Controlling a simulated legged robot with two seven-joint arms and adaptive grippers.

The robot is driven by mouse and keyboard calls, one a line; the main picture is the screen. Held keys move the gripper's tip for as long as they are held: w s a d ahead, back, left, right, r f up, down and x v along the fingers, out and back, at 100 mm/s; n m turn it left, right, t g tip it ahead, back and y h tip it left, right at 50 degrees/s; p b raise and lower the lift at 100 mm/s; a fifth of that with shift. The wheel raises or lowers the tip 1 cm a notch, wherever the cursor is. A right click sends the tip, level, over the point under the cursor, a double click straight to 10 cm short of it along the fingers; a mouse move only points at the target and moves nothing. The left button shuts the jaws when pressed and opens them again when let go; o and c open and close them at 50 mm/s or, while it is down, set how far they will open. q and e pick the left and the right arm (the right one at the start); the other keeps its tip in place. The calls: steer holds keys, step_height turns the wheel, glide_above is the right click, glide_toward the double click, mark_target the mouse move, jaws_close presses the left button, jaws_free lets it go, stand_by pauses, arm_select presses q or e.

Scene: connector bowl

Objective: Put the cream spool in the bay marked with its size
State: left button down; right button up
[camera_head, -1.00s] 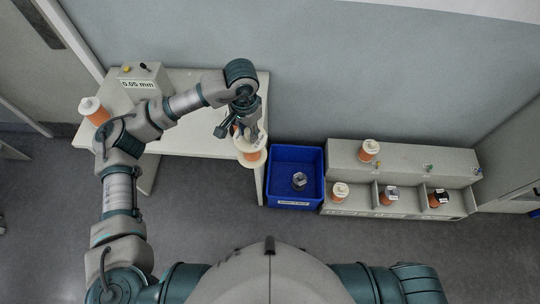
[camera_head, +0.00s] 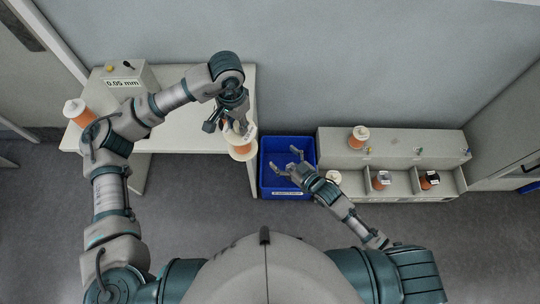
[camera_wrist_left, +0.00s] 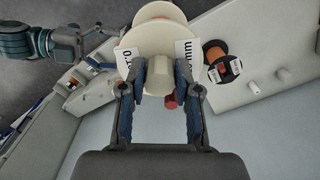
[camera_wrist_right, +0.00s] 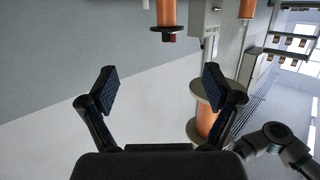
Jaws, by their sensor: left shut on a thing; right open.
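A cream spool with orange wire (camera_head: 242,146) is held by my left gripper (camera_head: 236,125), off the table's right end. In the left wrist view the cream flange of the spool (camera_wrist_left: 158,30) sits between the shut fingers. White labels beside the fingers show only partly, one ending in "mm". My right gripper (camera_head: 286,162) is open and empty above the blue bin; its spread fingers show in the right wrist view (camera_wrist_right: 160,88). The bay unit (camera_head: 400,144) stands right of the bin. Its front markings are too small to read.
Spools stand in the left bay (camera_head: 333,177), middle bay (camera_head: 382,180) and right bay (camera_head: 430,180). Another spool (camera_head: 358,136) is on the unit's top. The blue bin (camera_head: 268,190) is between table and unit. The table (camera_head: 190,137) holds a spool (camera_head: 78,112) and a "0.05 mm" box (camera_head: 130,78).

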mark_target(239, 137)
steer(key=s+a+r+n+y, duration=0.1)
steer(key=s+a+r+y, duration=0.15)
steer(key=r, duration=0.35)
steer(key=s+a+r+n+y, duration=0.1)
steer(key=s+a+r+y, duration=0.15)
steer(key=r, duration=0.45)
arm_select(q)
steer(key=shift+a, duration=0.1)
arm_select(e)
steer(key=shift+g+h, duration=0.3)
steer(key=shift+h, duration=0.1)
steer(key=x, duration=1.1)
steer(key=shift+s+a, duration=0.1)
steer(key=shift+a, duration=0.45)
steer(key=c, duration=1.4)
arm_select(q)
steer(key=c, duration=0.7)
jaws_free()
steer(key=shift+c, duration=0.2)
arm_select(e)
steer(key=shift+c, duration=0.9)
arm_select(q)
steer(key=shift+r, duration=0.1)
